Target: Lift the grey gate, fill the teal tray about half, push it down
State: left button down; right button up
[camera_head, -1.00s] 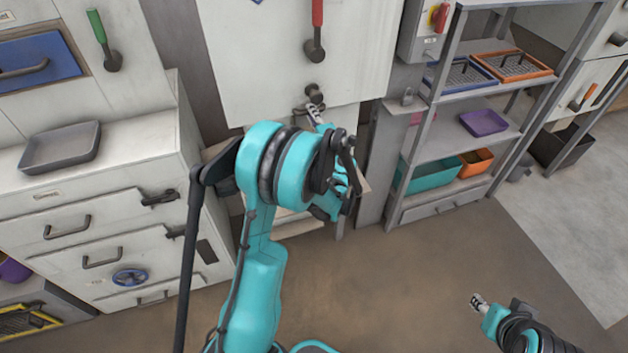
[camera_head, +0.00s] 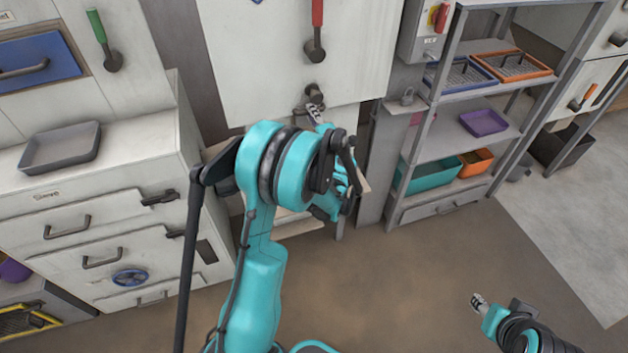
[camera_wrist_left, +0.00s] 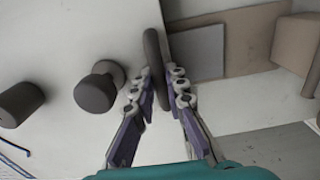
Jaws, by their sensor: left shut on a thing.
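My left gripper (camera_head: 314,101) is at the lower front of the white machine, below its dark knob (camera_head: 314,88). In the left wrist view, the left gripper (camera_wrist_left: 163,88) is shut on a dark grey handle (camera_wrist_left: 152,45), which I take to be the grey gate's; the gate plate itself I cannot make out. A teal tray (camera_head: 435,174) sits on the low shelf at right, apart from both grippers. My left arm hides much of the area below the machine. My right gripper (camera_head: 477,300) is low at right over bare floor, too small to tell open or shut.
A red-handled lever (camera_head: 317,28) and a green-handled lever (camera_head: 98,27) are on the machine fronts. A grey tray (camera_head: 62,148) rests on the left cabinet. The shelf rack holds a purple tray (camera_head: 484,122) and an orange bin (camera_head: 477,161). The floor in front is clear.

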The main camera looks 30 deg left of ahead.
dwell(0.3)
pick_arm(q)
notch_tip(320, 180, down, 5)
jog(key=b, duration=0.4)
jog(key=c, duration=1.4)
grip_release()
jog(key=shift+r, duration=0.3)
jog(key=shift+o, duration=0.2)
jog(key=v, duration=0.7)
